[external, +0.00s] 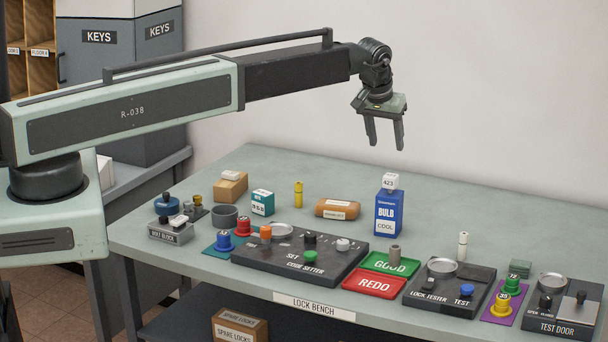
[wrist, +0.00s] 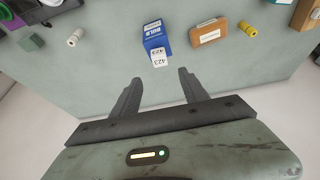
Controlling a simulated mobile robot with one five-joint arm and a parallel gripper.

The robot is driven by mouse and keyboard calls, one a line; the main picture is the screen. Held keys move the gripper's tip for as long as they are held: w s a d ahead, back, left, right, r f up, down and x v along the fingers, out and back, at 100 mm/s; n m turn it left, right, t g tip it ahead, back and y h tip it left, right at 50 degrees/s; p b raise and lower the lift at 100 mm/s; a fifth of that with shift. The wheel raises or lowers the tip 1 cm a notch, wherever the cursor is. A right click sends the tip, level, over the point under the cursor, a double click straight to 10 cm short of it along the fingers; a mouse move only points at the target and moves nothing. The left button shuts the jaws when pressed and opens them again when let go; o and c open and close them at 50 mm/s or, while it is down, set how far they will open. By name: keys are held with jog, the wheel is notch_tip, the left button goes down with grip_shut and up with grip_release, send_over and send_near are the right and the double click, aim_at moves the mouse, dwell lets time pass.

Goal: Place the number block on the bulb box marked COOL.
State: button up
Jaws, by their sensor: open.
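The blue bulb box (external: 388,217) marked COOL stands upright toward the back of the bench, right of centre. The white number block (external: 390,181), reading 423, sits on top of the box. In the wrist view the block (wrist: 159,58) shows at the near end of the blue box (wrist: 153,36), just beyond my fingertips. My gripper (external: 385,145) is open and empty, pointing down. It is above the bench, higher than the block and apart from it.
An orange-brown case (external: 338,209) lies left of the box, and a yellow cylinder (external: 298,194) stands further left. The green GOOD tray (external: 376,268) and red REDO tray (external: 373,283) lie in front. A white cylinder (external: 462,246) stands to the right. The bench behind the box is clear.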

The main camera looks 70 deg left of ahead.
jog(key=s+d+f+m+g+h, duration=0.1)
jog(key=s+d+m, duration=0.3)
jog(key=s+d, duration=0.9)
jog(key=s+d+m+g+h, duration=0.2)
jog(key=s+d+m, duration=0.3)
jog(key=s+d, duration=0.7)
jog(key=d, duration=0.8)
jog(key=shift+s+d+f, duration=0.25)
jog(key=shift+s+f, duration=0.15)
